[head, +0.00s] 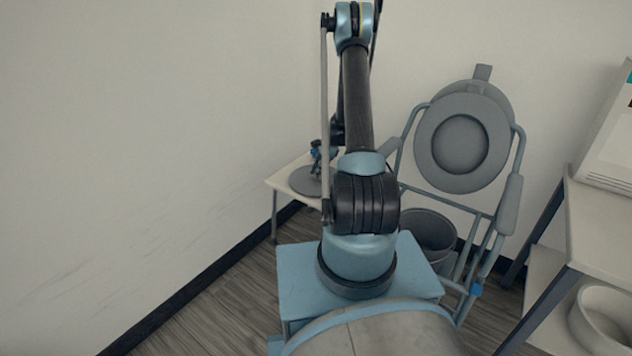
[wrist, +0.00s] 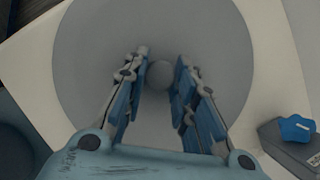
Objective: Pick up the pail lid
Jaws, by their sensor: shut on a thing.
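The pail lid is a round grey disc (wrist: 90,75) with a small round knob (wrist: 160,74) in its middle. In the head view the lid (head: 301,183) lies flat at a small white table, partly hidden by my arm. My gripper (wrist: 163,62) is over the lid from above, with its two blue-padded fingers on either side of the knob, shut on it. In the head view my gripper (head: 321,160) is small and partly behind my arm. I cannot tell whether the lid touches the tabletop.
The small white table (head: 281,180) stands by the wall. A grey commode chair (head: 460,143) with a raised round seat stands to the right, with a grey pail (head: 428,232) low in it. A shelf table (head: 603,222) at far right holds a white box (head: 612,140) and a bowl (head: 603,318).

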